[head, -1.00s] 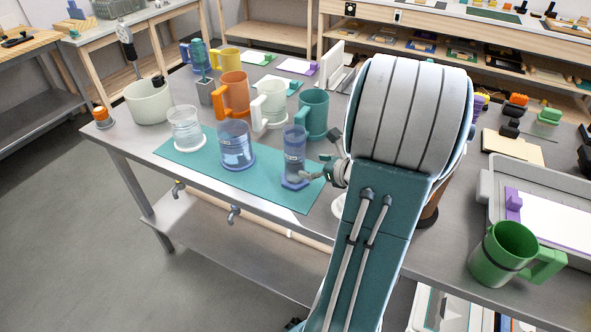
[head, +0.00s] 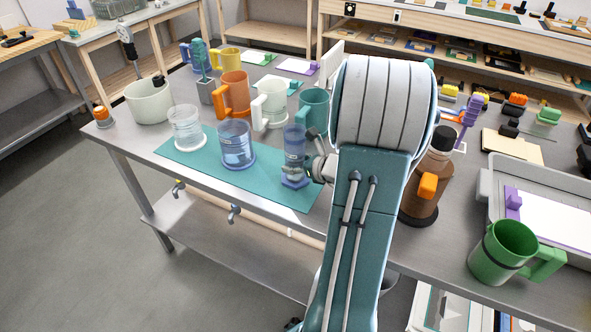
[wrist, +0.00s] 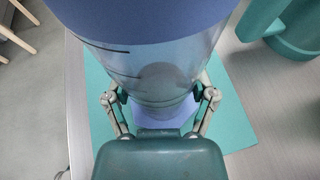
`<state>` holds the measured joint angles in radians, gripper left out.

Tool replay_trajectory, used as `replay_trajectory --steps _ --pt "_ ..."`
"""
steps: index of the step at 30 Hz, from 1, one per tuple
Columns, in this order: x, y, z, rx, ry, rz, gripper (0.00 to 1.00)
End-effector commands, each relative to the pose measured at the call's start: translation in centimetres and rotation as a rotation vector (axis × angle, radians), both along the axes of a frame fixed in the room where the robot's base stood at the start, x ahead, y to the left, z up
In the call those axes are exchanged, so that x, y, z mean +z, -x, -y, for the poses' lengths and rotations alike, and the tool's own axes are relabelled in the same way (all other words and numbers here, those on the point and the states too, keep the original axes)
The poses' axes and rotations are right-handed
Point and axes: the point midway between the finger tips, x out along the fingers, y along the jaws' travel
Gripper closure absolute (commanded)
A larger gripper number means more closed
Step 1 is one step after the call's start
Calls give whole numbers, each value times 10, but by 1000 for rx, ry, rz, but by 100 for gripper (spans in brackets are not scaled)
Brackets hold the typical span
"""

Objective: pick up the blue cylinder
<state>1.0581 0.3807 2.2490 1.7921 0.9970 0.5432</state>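The blue cylinder (head: 294,152) is a tall clear blue vessel with a wider blue foot. It stands upright on the teal mat, and its big blue rim fills the top of the wrist view (wrist: 145,20). My gripper (head: 305,168) is at its lower part, coming from the right. In the wrist view my gripper (wrist: 160,94) has one finger on each side of the cylinder, with the dark pads very close to its wall. The fingers look spread; any contact is hard to make out. My arm hides part of the table behind.
A wider blue beaker (head: 236,145) and a clear jar (head: 186,127) stand left on the teal mat (head: 206,166). A teal mug (head: 315,108) is close behind the cylinder. A brown bottle (head: 425,185) and green mug (head: 503,250) stand right of my arm.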

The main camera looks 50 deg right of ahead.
Motion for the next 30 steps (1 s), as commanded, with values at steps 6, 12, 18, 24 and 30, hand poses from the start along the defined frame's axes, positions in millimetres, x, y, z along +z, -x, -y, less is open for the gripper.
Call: replay_trajectory --steps 6,12,18,24,30 --pt "0 0 0 1 0 1 88" --pt "7 0 1 1 3 2 88" --pt "40 1 7 -1 9 5 88" --pt "86 11 46 -2 8 4 88" --pt "110 23 94 -3 2 1 88"
